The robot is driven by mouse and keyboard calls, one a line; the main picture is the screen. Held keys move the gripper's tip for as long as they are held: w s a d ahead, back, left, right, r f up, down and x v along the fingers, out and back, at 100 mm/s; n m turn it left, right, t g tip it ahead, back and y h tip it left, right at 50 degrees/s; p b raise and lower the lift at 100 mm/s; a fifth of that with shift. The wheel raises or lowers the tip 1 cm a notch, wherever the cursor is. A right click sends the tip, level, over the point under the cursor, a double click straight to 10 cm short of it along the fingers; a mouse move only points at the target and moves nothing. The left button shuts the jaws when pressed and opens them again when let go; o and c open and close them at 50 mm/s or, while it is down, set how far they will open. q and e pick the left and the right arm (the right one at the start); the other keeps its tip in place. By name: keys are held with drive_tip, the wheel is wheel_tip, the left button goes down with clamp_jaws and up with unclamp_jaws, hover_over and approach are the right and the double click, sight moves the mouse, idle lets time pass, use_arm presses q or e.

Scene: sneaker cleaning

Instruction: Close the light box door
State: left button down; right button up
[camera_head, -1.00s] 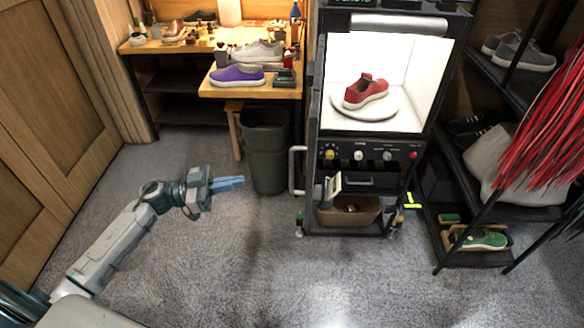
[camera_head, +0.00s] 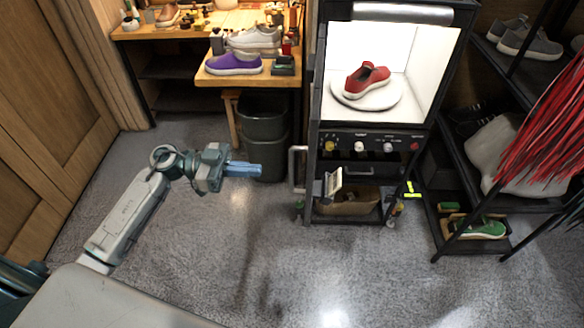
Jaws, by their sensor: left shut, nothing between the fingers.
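The light box (camera_head: 325,108) is a black cabinet at the upper centre right. Its lit white inside is in plain sight, and a red sneaker (camera_head: 366,79) sits there on a round white turntable (camera_head: 386,100). A long silver handle (camera_head: 402,13) runs across the top of the opening. My left gripper (camera_head: 258,169) is shut and empty, low in front of the grey bin and left of the cabinet, touching nothing that I can see. My right gripper is outside the view.
A grey bin (camera_head: 263,125) stands left of the cabinet. A wooden bench (camera_head: 208,78) holds a purple sneaker (camera_head: 234,62) and bottles. A black shelf rack (camera_head: 470,195) with shoes and a green sneaker (camera_head: 478,228) is at right. The grey floor in front is clear.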

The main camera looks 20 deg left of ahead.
sight(293, 173)
use_arm(q)
drive_tip(key=shift+p+x, duration=1.65)
drive_tip(key=shift+x, duration=3.2)
drive_tip(key=shift+w, duration=0.15)
drive_tip(key=shift+w, duration=0.1)
